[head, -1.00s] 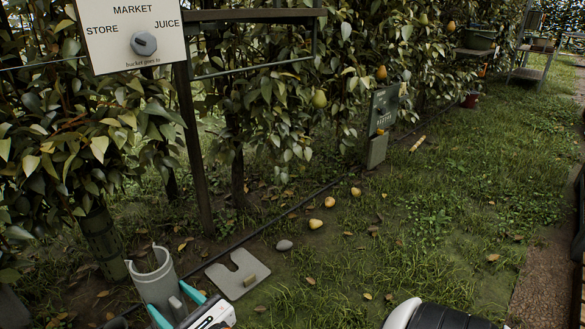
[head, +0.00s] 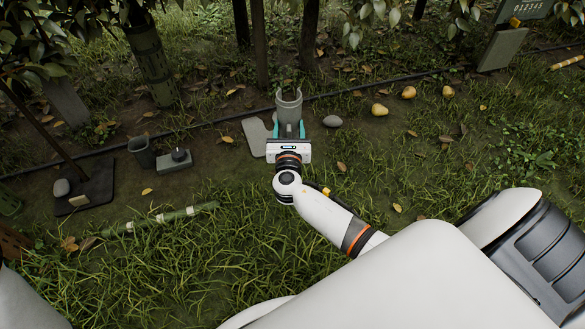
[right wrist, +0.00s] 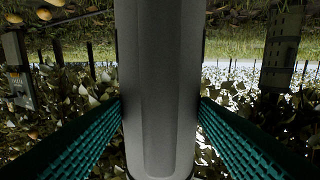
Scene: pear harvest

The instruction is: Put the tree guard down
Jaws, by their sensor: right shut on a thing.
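The tree guard (head: 289,104) is a grey upright tube with an open top, in the middle of the head view. My right gripper (head: 289,130) has its teal fingers on either side of the guard's near side and is shut on it. In the right wrist view the grey part of the tree guard (right wrist: 160,90) fills the space between the two teal fingers. A flat grey plate (head: 254,137) lies on the ground to the left, partly hidden by the guard and gripper. I cannot tell whether the guard's bottom touches the ground. My left gripper is not in view.
A grey stone (head: 332,121) lies close right of the guard. Pears (head: 379,109) lie farther right. A dark hose (head: 395,83) runs behind. A bamboo stick (head: 165,218) lies in front.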

